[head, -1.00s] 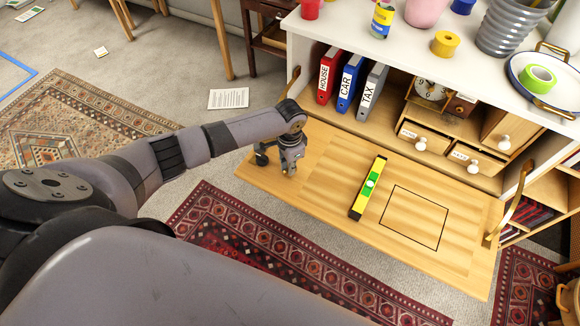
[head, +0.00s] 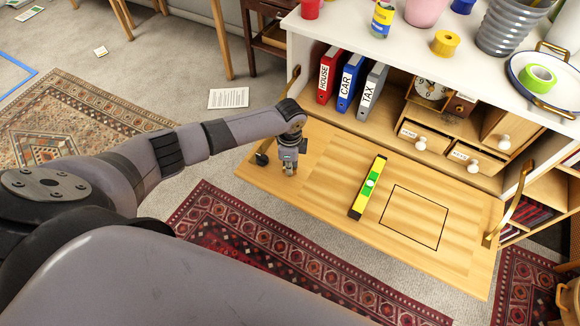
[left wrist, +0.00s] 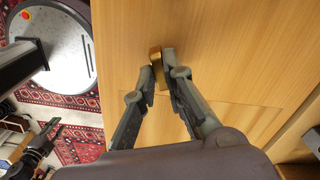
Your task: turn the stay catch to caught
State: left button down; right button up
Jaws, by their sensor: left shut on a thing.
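The stay catch shows as a small brass piece (left wrist: 156,66) against the wooden flap in the left wrist view. My left gripper (left wrist: 160,76) is shut on it, one finger on each side. In the head view my left gripper (head: 290,170) points down at the left end of the lowered flap (head: 325,160), and hides the catch. A brass stay (head: 293,82) rises at the flap's left end, partly behind my arm.
Another brass stay (head: 513,205) is at the flap's right end. Files (head: 350,83) and small drawers (head: 425,137) stand behind. The flap between gripper and level is clear.

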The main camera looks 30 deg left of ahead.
dwell(0.3)
pick_arm(q)
jog(key=m, duration=0.4)
jog(key=c, duration=1.5)
grip_release()
notch_tip(320, 180, up, 7)
jog(key=p, duration=0.6)
jog(key=shift+r+p, duration=0.1)
jog(key=shift+p, duration=0.2)
